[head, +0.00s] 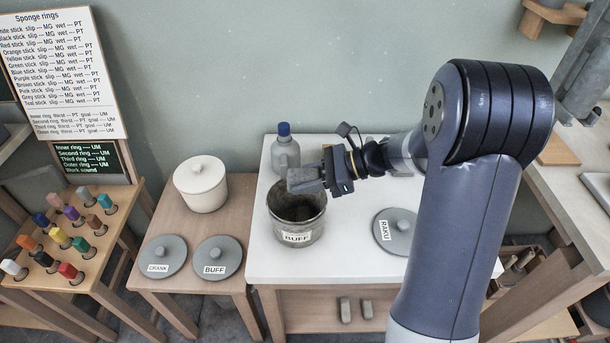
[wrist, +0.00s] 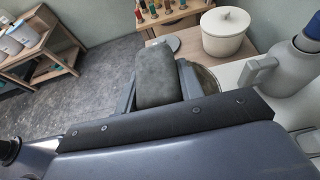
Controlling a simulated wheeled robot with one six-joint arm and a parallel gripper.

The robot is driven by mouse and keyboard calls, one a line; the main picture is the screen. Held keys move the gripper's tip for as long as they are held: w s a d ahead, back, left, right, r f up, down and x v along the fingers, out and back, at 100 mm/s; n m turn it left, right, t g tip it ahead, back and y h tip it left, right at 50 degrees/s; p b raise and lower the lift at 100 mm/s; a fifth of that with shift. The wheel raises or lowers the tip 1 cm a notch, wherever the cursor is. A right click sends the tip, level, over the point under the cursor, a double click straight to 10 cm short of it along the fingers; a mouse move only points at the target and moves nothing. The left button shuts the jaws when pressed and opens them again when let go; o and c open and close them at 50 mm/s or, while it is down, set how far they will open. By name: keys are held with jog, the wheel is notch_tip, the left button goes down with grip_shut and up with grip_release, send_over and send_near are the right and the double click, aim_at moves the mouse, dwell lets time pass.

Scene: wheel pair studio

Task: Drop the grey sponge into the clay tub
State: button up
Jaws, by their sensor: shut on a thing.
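My gripper (head: 322,178) is shut on the grey sponge (head: 304,180) and holds it over the open mouth of the clay tub (head: 298,222), which is labelled BUFF. In the wrist view the sponge (wrist: 156,77) is a grey block held between the two fingers. The tub (head: 297,238) stands upright on the white table, its lid off, with something dark inside. In the wrist view the tub is mostly hidden behind my gripper; only part of its rim shows.
A grey bottle with a blue cap (head: 285,152) stands just behind the tub. A RAKU lid (head: 395,231) lies to the right. A lidded white pot (head: 201,184), a CRANK lid (head: 163,256) and a BUFF lid (head: 217,257) sit on the wooden table. A rack of coloured sticks (head: 62,235) is far left.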

jog(key=shift+f+b, duration=2.2)
jog(key=shift+f, duration=0.35)
jog(key=o, duration=1)
jog(key=shift+o, duration=0.2)
jog(key=p+v, duration=0.1)
jog(key=v, duration=0.9)
jog(key=shift+d+r, duration=0.2)
jog(key=shift+d, duration=0.15)
